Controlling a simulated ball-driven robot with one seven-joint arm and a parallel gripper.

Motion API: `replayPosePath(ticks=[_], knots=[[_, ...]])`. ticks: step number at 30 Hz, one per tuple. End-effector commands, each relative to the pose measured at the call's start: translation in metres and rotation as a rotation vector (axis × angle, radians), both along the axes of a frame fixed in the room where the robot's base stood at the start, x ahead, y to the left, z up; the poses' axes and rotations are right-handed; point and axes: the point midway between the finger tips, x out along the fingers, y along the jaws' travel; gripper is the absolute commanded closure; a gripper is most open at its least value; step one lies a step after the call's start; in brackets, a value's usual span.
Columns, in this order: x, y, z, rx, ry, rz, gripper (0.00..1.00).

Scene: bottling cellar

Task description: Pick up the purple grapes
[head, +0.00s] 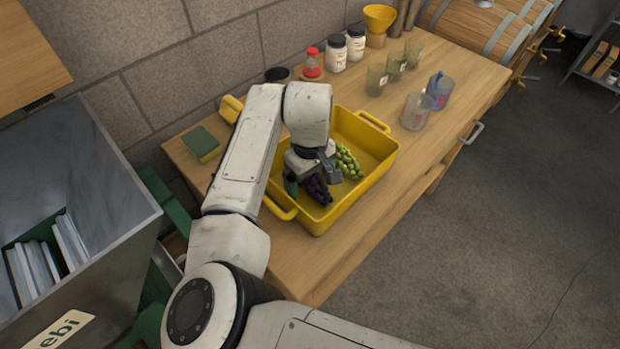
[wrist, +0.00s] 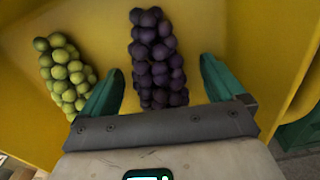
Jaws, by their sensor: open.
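The purple grapes (head: 318,190) lie in a yellow tub (head: 372,185) on the wooden table. In the wrist view the purple grapes (wrist: 157,62) lie on the tub floor, between the lines of my two fingers. My gripper (wrist: 160,88) is open and empty, with a green finger on each side of the bunch's near end. In the head view my gripper (head: 312,182) reaches down into the tub and partly hides the bunch. I cannot tell how far the fingertips are above the tub floor. Green grapes (head: 347,162) lie beside the purple ones, and also show in the wrist view (wrist: 65,72), left of them.
The tub walls stand around my gripper. Several glasses (head: 416,110) and jars (head: 337,53) stand toward the back of the table, with a yellow funnel (head: 379,19). A green sponge-like block (head: 199,142) lies left of the tub. A grey bin (head: 115,190) stands at left.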

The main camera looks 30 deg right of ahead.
Motion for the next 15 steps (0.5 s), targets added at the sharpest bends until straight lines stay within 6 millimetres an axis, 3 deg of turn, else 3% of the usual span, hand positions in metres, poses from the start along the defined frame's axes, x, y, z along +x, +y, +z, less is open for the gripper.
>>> replayPosePath(ticks=[5, 15], knots=[[0.0, -0.0002, 0.0001, 0.0, 0.0, 0.0, 0.05], [0.0001, -0.0003, 0.0004, -0.001, 0.0, 0.0, 0.38]])
